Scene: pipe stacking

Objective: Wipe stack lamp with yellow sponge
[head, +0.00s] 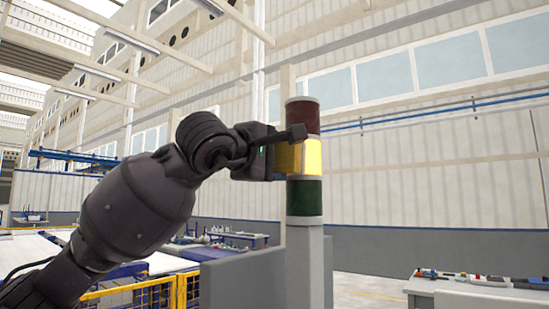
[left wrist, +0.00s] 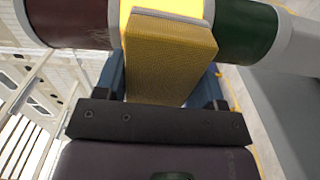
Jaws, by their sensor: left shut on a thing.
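The stack lamp stands upright on a grey post in the middle of the head view, with a dark red section (head: 304,117) on top, a bright yellow section (head: 313,157) in the middle and a dark green section (head: 304,198) below. My left gripper (head: 285,155) is at the lamp's left side, level with the yellow section. In the left wrist view it is shut on the yellow sponge (left wrist: 170,58), whose far end meets the yellow section; they appear to touch. The red section (left wrist: 65,22) and green section (left wrist: 245,30) lie either side. My right gripper is not in view.
A grey panel (head: 242,280) stands below and left of the lamp post. A yellow railing (head: 130,298) and workbenches are behind at lower left. A table (head: 470,290) with small parts stands at lower right. The air right of the lamp is clear.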

